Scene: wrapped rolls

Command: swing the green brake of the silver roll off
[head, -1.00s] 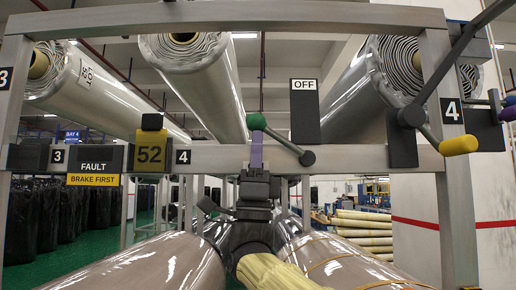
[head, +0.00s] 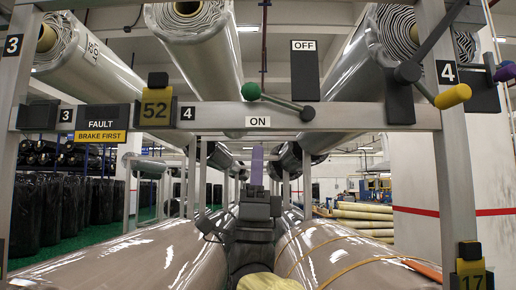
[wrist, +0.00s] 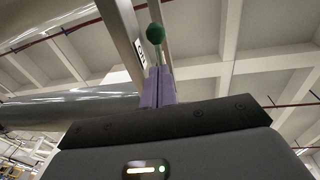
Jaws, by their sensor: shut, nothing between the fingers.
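The green brake is a dark lever with a green knob (head: 251,91) at its left end and a dark pivot (head: 307,113) at its right end. It points left and slightly up, above the ON label (head: 258,122). The OFF plate (head: 305,70) stands above the pivot. Large silver rolls lie overhead, one in the middle (head: 205,50); I cannot tell which one this brake serves. My gripper (head: 257,152) is shut and empty, purple fingers pointing up, below the ON label. In the wrist view the fingers (wrist: 157,85) are together and the green knob (wrist: 155,33) is beyond their tips, apart.
A yellow-ended lever (head: 453,96) is on the beam at right, by sign 4. A yellow tag 52 (head: 157,108) and a FAULT / BRAKE FIRST sign (head: 101,125) are at left. The grey crossbeam (head: 220,118) spans the frame. Wrapped rolls (head: 130,255) lie below.

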